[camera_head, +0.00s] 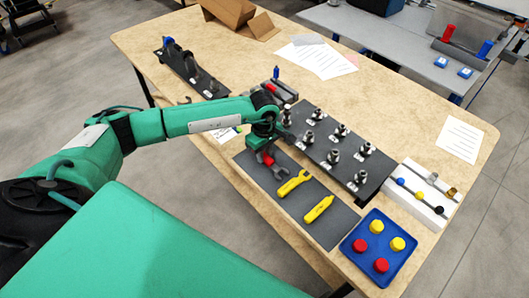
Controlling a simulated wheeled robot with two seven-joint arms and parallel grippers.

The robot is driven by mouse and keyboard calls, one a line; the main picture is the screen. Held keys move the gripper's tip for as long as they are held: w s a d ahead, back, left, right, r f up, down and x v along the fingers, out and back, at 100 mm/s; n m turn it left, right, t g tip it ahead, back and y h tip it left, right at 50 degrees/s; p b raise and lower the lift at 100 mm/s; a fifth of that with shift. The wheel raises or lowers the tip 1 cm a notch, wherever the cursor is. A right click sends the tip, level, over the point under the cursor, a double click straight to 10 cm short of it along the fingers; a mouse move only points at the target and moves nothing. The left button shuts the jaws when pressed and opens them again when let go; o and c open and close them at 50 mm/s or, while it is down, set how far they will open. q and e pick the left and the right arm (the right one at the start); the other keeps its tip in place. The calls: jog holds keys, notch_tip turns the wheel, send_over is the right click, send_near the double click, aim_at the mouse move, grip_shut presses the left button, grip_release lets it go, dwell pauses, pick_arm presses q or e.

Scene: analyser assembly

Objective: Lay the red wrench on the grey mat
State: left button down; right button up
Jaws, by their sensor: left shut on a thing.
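My left gripper (263,147) is shut on the red wrench (269,160) over the far left end of the grey mat (330,232). The wrench's grey open-jaw head points down toward the mat. The gripper hides part of the red handle. I cannot tell whether the wrench touches the mat. A yellow wrench (294,183) and a yellow tool (319,209) lie on the mat to the right of the red wrench. My right gripper is out of view.
A dark rack (325,135) with several metal fittings stands just behind the mat. A blue tray (354,253) with red and yellow caps and a white block (420,209) with coloured knobs are at the right. Papers (320,60) lie behind.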

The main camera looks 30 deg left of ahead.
pick_arm(q)
jog(key=shift+f, duration=0.2)
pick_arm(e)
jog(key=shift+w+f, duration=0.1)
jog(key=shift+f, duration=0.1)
pick_arm(q)
jog(key=c, duration=1.1)
grip_release()
jog(key=shift+r, duration=0.1)
jog(key=shift+c, duration=0.2)
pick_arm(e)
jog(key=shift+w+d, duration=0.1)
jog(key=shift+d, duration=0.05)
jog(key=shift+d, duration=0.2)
pick_arm(q)
notch_tip(320, 180, up, 14)
jog(key=b, duration=0.2)
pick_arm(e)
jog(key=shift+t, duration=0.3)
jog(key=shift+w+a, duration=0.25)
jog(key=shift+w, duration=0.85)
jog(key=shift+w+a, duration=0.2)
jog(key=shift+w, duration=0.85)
